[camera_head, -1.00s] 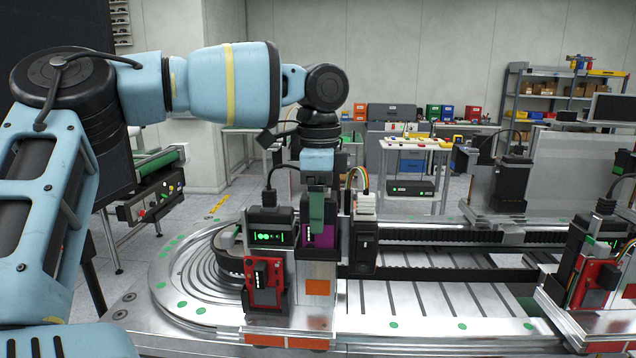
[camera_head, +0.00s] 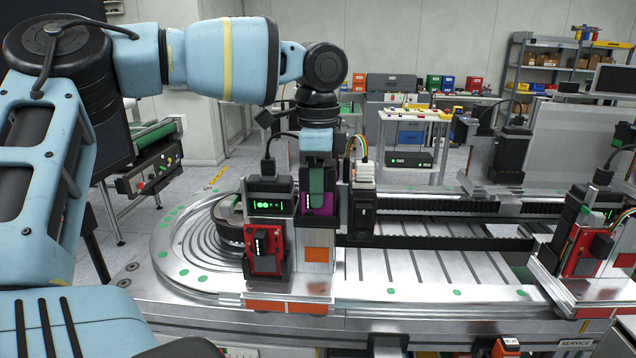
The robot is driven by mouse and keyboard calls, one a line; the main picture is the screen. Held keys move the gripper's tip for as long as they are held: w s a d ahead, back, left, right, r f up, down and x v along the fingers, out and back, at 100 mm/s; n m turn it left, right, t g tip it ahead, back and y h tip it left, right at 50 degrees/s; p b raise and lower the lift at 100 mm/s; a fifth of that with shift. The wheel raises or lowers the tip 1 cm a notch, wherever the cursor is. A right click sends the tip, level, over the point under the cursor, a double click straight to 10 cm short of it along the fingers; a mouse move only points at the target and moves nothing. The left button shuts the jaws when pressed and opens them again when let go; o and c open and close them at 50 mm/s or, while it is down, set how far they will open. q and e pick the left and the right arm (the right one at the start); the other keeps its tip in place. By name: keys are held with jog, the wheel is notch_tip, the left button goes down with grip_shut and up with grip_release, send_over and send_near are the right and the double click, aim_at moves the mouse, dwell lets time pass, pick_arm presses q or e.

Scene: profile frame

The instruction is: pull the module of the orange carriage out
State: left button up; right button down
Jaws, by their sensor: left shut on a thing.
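The carriage with the orange square (camera_head: 317,254) stands at the front of the track, left of the middle. A purple module (camera_head: 322,210) sits upright in its upper part, between a black unit with a green display (camera_head: 268,207) and a dark switch box (camera_head: 362,213). My left gripper (camera_head: 316,188) comes down on the module from above and is shut on it. A green piece shows at the fingers, in front of the purple. The module's lower part is hidden in the carriage. My right gripper is not in view.
A red unit (camera_head: 264,248) is on the carriage's front face. A cable arches close to the left gripper, and coloured wires rise from a white connector (camera_head: 363,174). Another carriage with a red unit (camera_head: 585,252) stands at right. The slotted track plate between them is clear.

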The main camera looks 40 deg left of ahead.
pick_arm(q)
jog(key=shift+r, duration=1.05)
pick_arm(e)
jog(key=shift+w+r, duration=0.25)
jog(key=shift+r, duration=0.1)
pick_arm(q)
jog(key=shift+r+p, duration=0.45)
jog(key=shift+r, duration=1.05)
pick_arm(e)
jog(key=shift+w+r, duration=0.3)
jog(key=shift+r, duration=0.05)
pick_arm(q)
jog(key=shift+a+f, duration=0.1)
